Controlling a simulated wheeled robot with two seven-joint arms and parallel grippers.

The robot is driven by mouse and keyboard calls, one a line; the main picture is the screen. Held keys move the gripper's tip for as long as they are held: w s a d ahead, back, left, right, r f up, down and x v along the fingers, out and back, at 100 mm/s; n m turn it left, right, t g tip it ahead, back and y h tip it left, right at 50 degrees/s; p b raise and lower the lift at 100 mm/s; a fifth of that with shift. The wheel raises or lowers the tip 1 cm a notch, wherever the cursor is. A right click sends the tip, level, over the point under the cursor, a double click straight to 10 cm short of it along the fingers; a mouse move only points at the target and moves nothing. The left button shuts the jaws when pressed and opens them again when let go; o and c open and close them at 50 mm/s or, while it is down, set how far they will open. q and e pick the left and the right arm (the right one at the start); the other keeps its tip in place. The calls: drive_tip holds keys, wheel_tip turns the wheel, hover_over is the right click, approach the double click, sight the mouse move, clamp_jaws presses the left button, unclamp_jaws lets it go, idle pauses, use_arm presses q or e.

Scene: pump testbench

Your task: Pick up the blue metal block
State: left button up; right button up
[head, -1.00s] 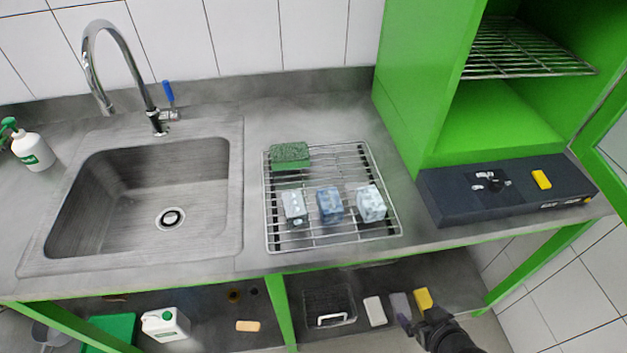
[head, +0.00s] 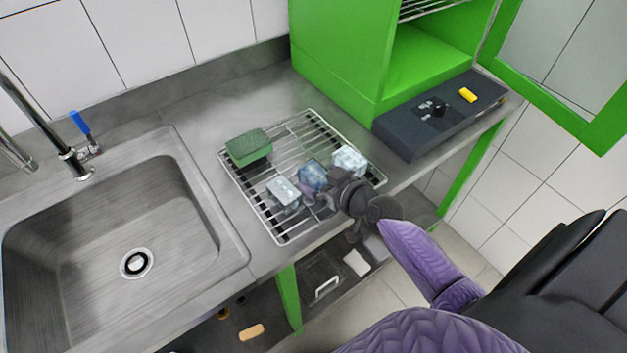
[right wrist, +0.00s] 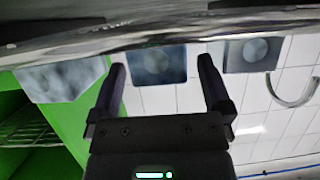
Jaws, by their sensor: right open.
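The blue metal block (head: 313,176) stands on the wire rack (head: 276,234), between two paler blocks. In the right wrist view the blue block (right wrist: 158,64) shows between the two fingertips. My right gripper (head: 328,190) is open at the front of the rack, with its fingers pointing at the blue block. The gripper hides part of the block in the head view. My left gripper is not in view.
A grey-white block (head: 284,192) stands left of the blue one and a whitish block (head: 349,160) right of it, both close to the fingers. The sink (head: 70,240) is left; a dark box (head: 440,115) is right.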

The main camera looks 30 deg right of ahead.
drive_tip(key=shift+w+f, duration=0.2)
drive_tip(key=shift+w, duration=0.2)
drive_tip(key=shift+r, duration=0.1)
clamp_jaws()
